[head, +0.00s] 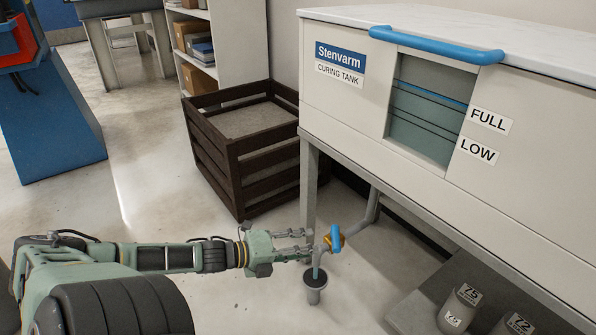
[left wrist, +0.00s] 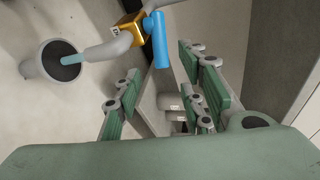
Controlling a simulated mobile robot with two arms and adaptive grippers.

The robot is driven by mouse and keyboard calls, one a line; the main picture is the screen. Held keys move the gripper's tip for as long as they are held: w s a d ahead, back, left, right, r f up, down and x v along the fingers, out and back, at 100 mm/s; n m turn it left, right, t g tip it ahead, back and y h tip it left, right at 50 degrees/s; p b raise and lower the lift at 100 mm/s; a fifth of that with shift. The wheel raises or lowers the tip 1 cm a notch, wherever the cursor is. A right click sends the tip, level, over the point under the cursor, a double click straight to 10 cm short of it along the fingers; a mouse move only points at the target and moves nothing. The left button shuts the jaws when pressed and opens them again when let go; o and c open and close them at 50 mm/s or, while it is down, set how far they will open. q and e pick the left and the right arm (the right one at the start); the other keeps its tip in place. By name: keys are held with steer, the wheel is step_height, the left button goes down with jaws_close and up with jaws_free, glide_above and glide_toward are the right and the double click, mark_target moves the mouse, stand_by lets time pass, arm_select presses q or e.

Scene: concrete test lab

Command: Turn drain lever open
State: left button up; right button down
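The drain lever is a blue handle (head: 336,237) on a brass valve body (head: 341,242), on the grey drain pipe (head: 372,207) under the curing tank (head: 345,62). In the left wrist view the blue handle (left wrist: 160,42) lies beside the brass body (left wrist: 129,27), just beyond the fingertips. My left gripper (head: 303,243) is open and empty, reaching from the left towards the valve; its fingers (left wrist: 160,92) are apart. A teal strip like liquid shows between the pipe's spout and the drain cup (head: 315,287). My right gripper is not in view.
A dark slatted crate (head: 215,155) stands on the floor left of the tank's leg (head: 309,185). Grey weights (head: 458,308) stand on a low shelf at lower right. A shelf unit (head: 235,45) stands behind.

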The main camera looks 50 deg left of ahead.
arm_select(q)
steer(key=shift+s+a+r, duration=0.2)
steer(key=shift+s+a, duration=0.05)
steer(key=shift+s, duration=0.4)
steer(key=shift+c, duration=0.2)
